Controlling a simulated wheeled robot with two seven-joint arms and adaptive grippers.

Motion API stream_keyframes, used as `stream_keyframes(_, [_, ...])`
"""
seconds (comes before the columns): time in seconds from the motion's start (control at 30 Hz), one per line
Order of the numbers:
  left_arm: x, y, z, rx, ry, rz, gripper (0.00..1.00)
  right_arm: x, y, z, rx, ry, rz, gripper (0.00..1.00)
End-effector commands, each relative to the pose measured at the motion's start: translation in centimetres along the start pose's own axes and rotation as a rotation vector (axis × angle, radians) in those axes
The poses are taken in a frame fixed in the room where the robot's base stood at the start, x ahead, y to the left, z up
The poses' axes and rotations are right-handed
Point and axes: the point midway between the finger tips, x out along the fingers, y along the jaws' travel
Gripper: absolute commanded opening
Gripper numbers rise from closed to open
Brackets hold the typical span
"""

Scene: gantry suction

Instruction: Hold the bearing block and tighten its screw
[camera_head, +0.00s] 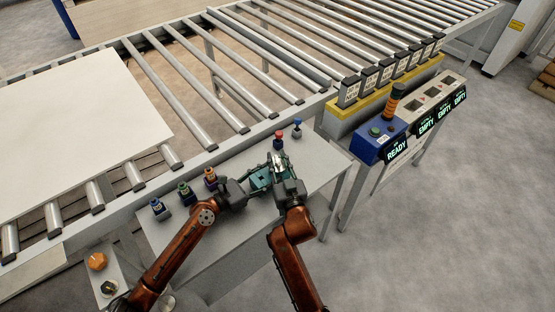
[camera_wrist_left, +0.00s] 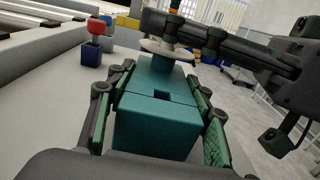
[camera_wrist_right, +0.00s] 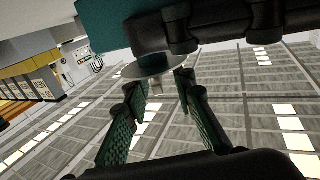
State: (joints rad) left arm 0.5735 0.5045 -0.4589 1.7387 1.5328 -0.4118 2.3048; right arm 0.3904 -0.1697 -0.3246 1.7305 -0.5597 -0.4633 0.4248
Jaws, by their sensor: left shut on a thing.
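The teal bearing block (camera_head: 261,182) is on the small grey table in the head view. In the left wrist view the block (camera_wrist_left: 160,115) has a notch in its top and sits between the green pads of my left gripper (camera_wrist_left: 160,108), which is shut on it. My left gripper (camera_head: 252,187) is at its near left side in the head view. A pale round disc (camera_wrist_left: 166,50) is at the block's far end. My right gripper (camera_head: 272,172) is there; in the right wrist view its fingers (camera_wrist_right: 161,88) are apart, with the disc (camera_wrist_right: 150,67) and its short stem between the tips. Contact is unclear.
A roller conveyor (camera_head: 208,90) runs behind, carrying a white board (camera_head: 75,115). A blue READY box (camera_head: 378,140) and a yellow rack (camera_head: 350,112) stand right.

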Motion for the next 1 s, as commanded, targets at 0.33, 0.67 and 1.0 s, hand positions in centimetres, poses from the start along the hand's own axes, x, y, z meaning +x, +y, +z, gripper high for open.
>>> stream_keyframes(0.33, [0.0,0.0,0.1,0.001,0.000,-0.001,0.00,0.0,-0.1,-6.0,0.000,0.006,-0.002,0.24])
stream_keyframes(0.67, [0.0,-0.1,0.0,0.001,0.000,-0.002,0.00,0.0,0.0,-9.6,-0.001,0.001,-0.001,0.24])
stream_keyframes(1.0, [0.0,-0.1,0.0,0.000,0.000,-0.002,0.00,0.0,0.0,-9.7,-0.001,0.000,0.000,0.24])
